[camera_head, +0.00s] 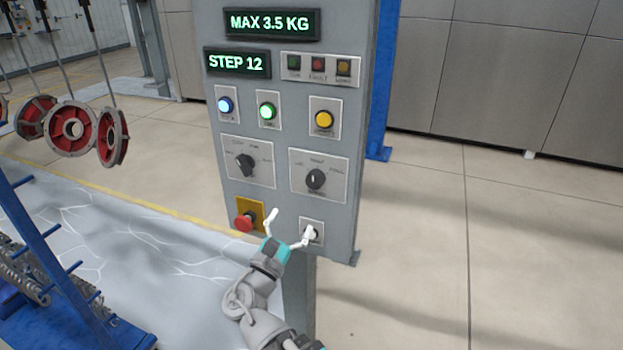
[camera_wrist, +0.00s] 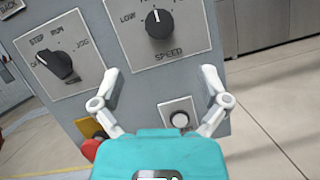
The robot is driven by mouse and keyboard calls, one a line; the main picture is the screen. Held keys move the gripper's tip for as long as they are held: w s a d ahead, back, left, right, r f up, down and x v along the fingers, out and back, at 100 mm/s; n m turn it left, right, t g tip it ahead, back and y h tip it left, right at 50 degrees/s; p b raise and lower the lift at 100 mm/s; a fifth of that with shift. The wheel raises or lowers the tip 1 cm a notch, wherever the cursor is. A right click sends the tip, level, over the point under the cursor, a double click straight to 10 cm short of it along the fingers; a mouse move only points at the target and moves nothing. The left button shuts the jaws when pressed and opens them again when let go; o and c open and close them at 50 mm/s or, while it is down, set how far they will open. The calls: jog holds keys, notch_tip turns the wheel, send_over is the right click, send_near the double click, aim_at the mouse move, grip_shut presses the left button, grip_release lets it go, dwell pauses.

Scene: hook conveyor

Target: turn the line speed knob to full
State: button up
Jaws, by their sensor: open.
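The line speed knob (camera_head: 316,179) is a black round knob on a light plate (camera_head: 334,194) at the right of the grey control panel. In the wrist view the knob (camera_wrist: 159,23) sits above the word SPEED, with LOW at its left. Its white mark points up, toward the middle of the scale. My gripper (camera_head: 290,225) is open and empty in front of the panel's lower part. In the wrist view my two fingers (camera_wrist: 160,75) stand apart below the knob, not touching it. The top of the speed plate is cut off there.
A mode selector knob (camera_head: 245,164) is left of the speed knob. A red emergency button (camera_head: 244,222) on yellow and a small round switch (camera_head: 312,230) lie low, near my fingers. Lit buttons are above. Red wheels (camera_head: 72,130) hang at left, over a blue rack (camera_head: 50,262).

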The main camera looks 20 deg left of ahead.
aim_at(311, 184)
jog(key=p+x, duration=0.3)
jog(key=x, duration=0.8)
jog(key=shift+p, duration=0.4)
jog(key=c, duration=1.1)
jog(key=shift+w+a, duration=0.1)
jog(key=shift+a, duration=0.15)
jog(key=shift+c, duration=0.2)
jog(key=shift+d, duration=0.15)
